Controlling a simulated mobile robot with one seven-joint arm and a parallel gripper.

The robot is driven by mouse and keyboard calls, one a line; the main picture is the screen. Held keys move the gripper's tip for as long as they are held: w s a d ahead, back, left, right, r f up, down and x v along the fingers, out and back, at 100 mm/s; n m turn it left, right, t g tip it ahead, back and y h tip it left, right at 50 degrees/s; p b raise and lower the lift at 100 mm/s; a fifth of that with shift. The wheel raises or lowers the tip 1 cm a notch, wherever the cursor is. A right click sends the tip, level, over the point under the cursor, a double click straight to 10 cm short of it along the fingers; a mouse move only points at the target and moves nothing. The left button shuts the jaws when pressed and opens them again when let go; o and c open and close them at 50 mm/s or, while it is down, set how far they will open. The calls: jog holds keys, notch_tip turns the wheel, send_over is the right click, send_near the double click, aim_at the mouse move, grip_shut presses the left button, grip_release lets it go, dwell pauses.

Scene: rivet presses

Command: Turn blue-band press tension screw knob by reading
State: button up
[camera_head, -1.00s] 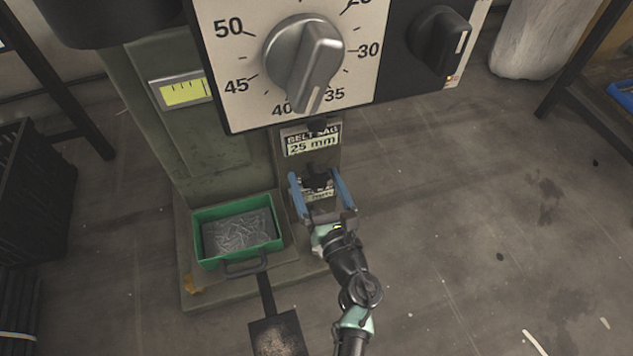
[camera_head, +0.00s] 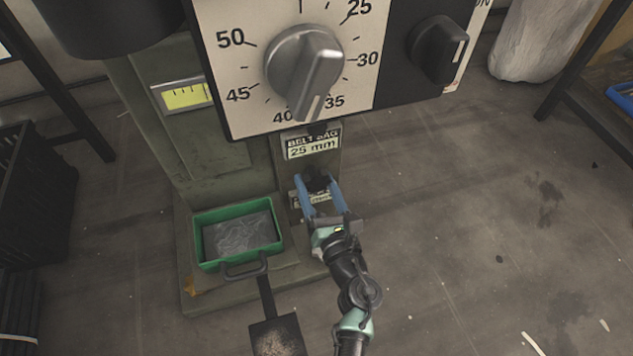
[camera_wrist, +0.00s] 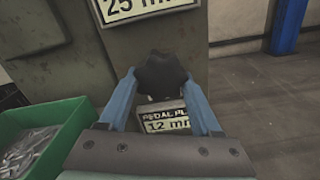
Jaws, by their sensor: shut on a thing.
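A small dark knob (camera_head: 317,184) sits low on the green press column (camera_head: 220,158). It also shows in the wrist view (camera_wrist: 162,72). My gripper (camera_head: 313,178) has its blue fingers shut on this knob, one on each side; the fingers also flank it in the wrist view (camera_wrist: 161,80). A plate reading "BELT SAG 25 mm" (camera_head: 313,144) is above the knob. A partly hidden plate starting "PEDAL PL" and reading 12 mm (camera_wrist: 165,122) is below it. No blue band is visible on the press.
A large dial knob (camera_head: 304,68) points between 35 and 40. A black knob (camera_head: 438,48) is to its right. A yellow-green gauge (camera_head: 186,96) is at left. A green tray (camera_head: 208,263) of small metal pieces stands left of my gripper. Floor at right is clear.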

jog(key=m+p, duration=0.2)
jog(key=m, duration=0.1)
jog(key=shift+a+r, duration=0.1)
jog(key=m+p, duration=0.2)
jog(key=m, duration=0.2)
jog(key=shift+s+r+m, duration=0.1)
jog(key=shift+m, duration=0.2)
jog(key=m+p, duration=0.2)
jog(key=m, duration=0.1)
jog(key=m+p, duration=0.1)
jog(key=m, duration=0.3)
jog(key=shift+a+r+p, duration=0.1)
jog(key=shift+r+p, duration=0.1)
jog(key=shift+p, duration=0.2)
jog(key=m+p, duration=0.1)
jog(key=m, duration=0.2)
jog(key=shift+m, duration=0.4)
jog(key=m+p, duration=0.1)
jog(key=m, duration=0.2)
jog(key=shift+r+m+p, duration=0.15)
jog(key=shift+m+p, duration=0.15)
jog(key=shift+p, duration=0.05)
jog(key=m+p, duration=0.1)
jog(key=m, duration=0.2)
jog(key=shift+m, duration=0.3)
jog(key=shift+d+m+p, duration=0.2)
jog(key=shift+m+p, duration=0.1)
jog(key=shift+m, duration=1.3)
